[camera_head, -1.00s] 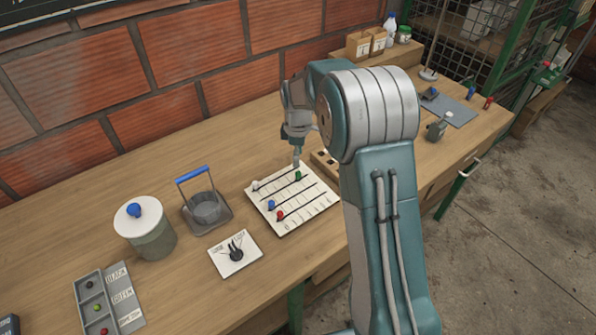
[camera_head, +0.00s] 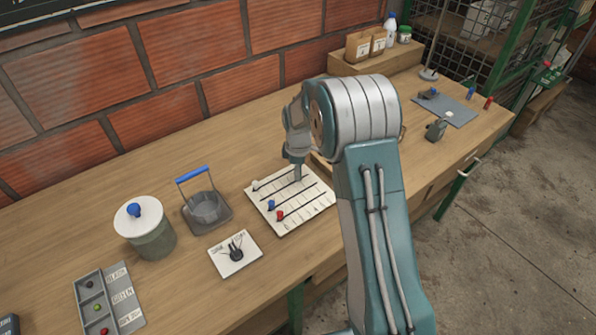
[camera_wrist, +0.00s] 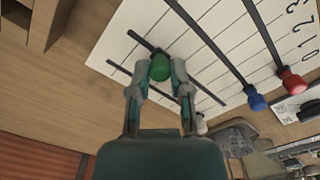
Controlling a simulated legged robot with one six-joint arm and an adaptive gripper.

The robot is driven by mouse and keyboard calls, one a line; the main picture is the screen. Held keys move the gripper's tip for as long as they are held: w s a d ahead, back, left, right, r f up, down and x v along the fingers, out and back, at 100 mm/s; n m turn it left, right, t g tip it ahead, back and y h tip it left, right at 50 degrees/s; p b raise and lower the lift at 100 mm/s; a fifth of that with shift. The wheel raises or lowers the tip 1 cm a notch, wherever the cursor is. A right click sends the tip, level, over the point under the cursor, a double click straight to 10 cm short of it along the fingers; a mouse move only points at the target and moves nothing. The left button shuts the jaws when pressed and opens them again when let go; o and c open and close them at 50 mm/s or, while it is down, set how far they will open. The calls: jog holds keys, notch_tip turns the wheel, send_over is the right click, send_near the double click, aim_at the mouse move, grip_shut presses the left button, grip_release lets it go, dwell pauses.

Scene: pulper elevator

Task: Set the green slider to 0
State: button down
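The white slider board (camera_head: 312,208) lies on the workbench. In the wrist view, the green slider knob (camera_wrist: 160,68) sits on its dark track, toward the end away from the blue and red knobs. My gripper (camera_wrist: 160,73) points at the board, with one finger on each side of the green knob and seemingly touching it. In the head view, my gripper (camera_head: 297,178) hides the green knob. The blue knob (camera_head: 271,205) and red knob (camera_head: 280,216) stand near the left end of their tracks, as does the white knob (camera_head: 255,185).
Printed numbers (camera_wrist: 303,40) including 0 run along the board's edge by the red knob. Left of the board are a dial plate (camera_head: 236,254), a blue-handled basket (camera_head: 206,208) and a lidded jar (camera_head: 148,230).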

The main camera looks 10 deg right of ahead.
aim_at(262, 200)
jog(key=s+a, duration=0.1)
jog(key=a, duration=0.3)
jog(key=s+a, duration=0.2)
jog(key=a, duration=0.1)
jog(key=s+a, duration=0.1)
jog(key=a, duration=0.3)
jog(key=shift+s+a+f, duration=0.1)
jog(key=shift+s+a, duration=0.2)
jog(key=shift+s, duration=0.1)
jog(key=shift+d, duration=0.1)
jog(key=c, duration=0.9)
grip_release()
jog(key=o, duration=0.4)
jog(key=shift+c, duration=0.2)
jog(key=shift+a, duration=0.2)
